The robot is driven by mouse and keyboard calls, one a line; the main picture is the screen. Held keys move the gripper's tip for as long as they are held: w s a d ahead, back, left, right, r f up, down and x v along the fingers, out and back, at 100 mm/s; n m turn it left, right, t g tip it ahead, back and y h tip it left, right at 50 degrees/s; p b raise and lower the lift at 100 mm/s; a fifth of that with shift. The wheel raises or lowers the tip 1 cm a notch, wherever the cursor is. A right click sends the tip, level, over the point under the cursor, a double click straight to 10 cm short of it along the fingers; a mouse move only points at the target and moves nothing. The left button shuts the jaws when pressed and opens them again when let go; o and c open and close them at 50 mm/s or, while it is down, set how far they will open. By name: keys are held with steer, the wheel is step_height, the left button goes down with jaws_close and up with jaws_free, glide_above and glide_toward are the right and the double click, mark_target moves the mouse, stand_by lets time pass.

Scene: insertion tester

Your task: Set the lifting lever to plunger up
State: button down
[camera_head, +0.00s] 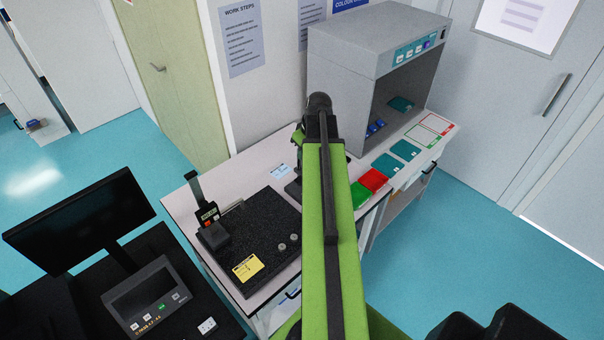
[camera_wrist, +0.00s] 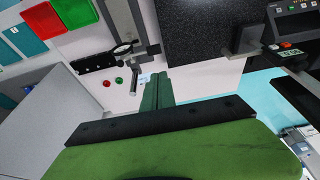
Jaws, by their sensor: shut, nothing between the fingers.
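A gauge stand with a small display (camera_head: 208,213) stands at the left of a black plate. A pale bar (camera_head: 232,207) lies beside it at the plate's back edge; it also shows in the wrist view (camera_wrist: 236,57). A second grey stand (camera_wrist: 118,18) has a black ring and a pale rod (camera_wrist: 136,79). I cannot tell for sure which of these is the lifting lever, or its setting. My gripper (camera_wrist: 158,76) is shut and empty, its dark green fingers just beside the pale rod; contact is unclear. In the head view my arm hides most of this stand.
The black plate (camera_head: 275,215) carries a yellow label and small round pieces. Green (camera_head: 360,194) and red (camera_head: 374,179) trays lie to the right, before a grey cabinet (camera_head: 365,45). A red and a green button (camera_wrist: 119,80) sit near the rod. A monitor (camera_head: 80,225) stands front left.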

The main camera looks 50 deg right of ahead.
mark_target(299, 178)
steer(key=shift+s+d, duration=0.35)
steer(key=shift+d, duration=0.2)
steer(key=b+x, duration=0.9)
steer(key=s+b+x, duration=0.1)
steer(key=b+x, duration=0.3)
steer(key=x, duration=0.1)
steer(key=shift+f+b, duration=0.1)
steer(key=shift+b, duration=0.3)
